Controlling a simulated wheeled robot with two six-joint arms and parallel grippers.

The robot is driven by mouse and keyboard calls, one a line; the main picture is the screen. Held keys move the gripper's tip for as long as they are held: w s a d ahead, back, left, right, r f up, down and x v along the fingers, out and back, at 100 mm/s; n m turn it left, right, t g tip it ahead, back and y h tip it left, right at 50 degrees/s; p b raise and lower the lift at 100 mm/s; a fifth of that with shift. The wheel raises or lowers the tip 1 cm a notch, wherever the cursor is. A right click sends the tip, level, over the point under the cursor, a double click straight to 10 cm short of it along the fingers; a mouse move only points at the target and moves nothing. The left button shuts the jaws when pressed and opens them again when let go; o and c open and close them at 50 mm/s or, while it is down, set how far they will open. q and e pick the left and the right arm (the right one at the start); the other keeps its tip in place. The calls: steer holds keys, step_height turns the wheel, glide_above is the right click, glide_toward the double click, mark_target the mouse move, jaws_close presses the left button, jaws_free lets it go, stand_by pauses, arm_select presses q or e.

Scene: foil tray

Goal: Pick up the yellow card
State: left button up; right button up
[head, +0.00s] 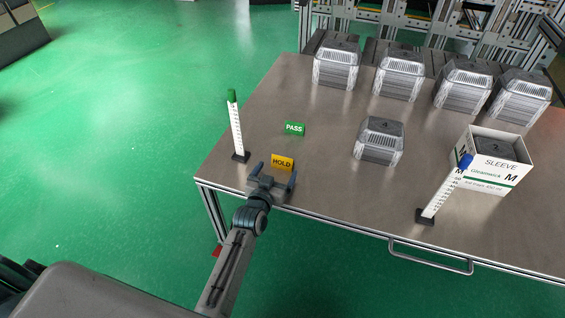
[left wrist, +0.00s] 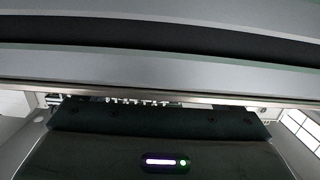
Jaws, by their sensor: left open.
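The yellow card (head: 282,162), marked HOLD, stands near the front left part of the metal table (head: 320,185). My left gripper (head: 273,172) is open, its two fingers pointing toward the card from the front edge side. The lower part of the card is close to the fingers, and I cannot tell whether they touch it. The left wrist view shows neither the card nor the fingers clearly. My right gripper is not in view.
A green PASS card (head: 294,128) stands behind the yellow one. A green-topped white post (head: 236,125) is to the left, a blue-topped one (head: 445,190) to the right. Stacked foil trays (head: 379,141) and a SLEEVE box (head: 485,178) stand further right. Bare table lies between.

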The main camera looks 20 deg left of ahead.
mark_target(281, 164)
arm_select(q)
steer(key=w, duration=0.3)
steer(key=shift+w+d+f, duration=0.2)
steer(key=shift+f, duration=0.15)
steer(key=c, duration=1.1)
steer(key=shift+o, duration=0.2)
steer(key=shift+r, duration=0.1)
